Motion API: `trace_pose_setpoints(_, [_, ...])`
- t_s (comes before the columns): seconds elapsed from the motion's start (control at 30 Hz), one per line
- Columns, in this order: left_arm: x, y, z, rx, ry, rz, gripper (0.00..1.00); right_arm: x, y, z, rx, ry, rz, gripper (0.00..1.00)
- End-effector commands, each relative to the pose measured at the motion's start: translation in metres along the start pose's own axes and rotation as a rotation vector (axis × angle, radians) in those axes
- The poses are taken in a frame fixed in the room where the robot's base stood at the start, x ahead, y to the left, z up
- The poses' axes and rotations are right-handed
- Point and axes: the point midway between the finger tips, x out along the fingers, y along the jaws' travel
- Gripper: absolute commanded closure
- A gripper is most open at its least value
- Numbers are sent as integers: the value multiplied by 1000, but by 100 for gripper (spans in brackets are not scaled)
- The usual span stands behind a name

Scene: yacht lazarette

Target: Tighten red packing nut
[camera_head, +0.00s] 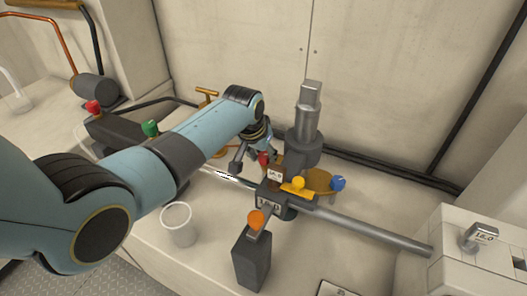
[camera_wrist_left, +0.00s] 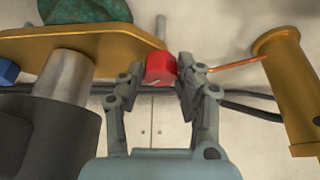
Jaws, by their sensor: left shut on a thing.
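The red packing nut (camera_wrist_left: 160,68) sits between the two fingers of my left gripper (camera_wrist_left: 159,78) in the left wrist view. The gripper is shut on it. A shaft shows beyond the nut. In the head view a small part of the red nut (camera_head: 264,157) shows at the fingers of my left gripper (camera_head: 256,160), beside the grey valve body (camera_head: 304,145). My left arm comes in from the left, and the gripper is partly hidden behind its wrist. A brass plate (camera_wrist_left: 70,42) lies next to the nut in the wrist view.
A horizontal grey pipe (camera_head: 375,232) runs to a pale box (camera_head: 478,255) at the right. A white cup (camera_head: 178,226) stands in front. A brass cylinder (camera_wrist_left: 288,85) is at the right in the wrist view.

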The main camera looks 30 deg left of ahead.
Motion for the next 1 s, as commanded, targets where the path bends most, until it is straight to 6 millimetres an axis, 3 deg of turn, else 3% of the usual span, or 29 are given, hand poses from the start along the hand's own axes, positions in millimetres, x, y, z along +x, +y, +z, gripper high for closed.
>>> trace_pose_setpoints(0.4, [0, -2, -1, 345, 1, 143, 97, -12, 1, -2, 0, 2, 0, 100])
trace_pose_setpoints(1.0, [2, -4, -2, 811, 2, 336, 97, 12, -3, 0, 1, 1, -2, 100])
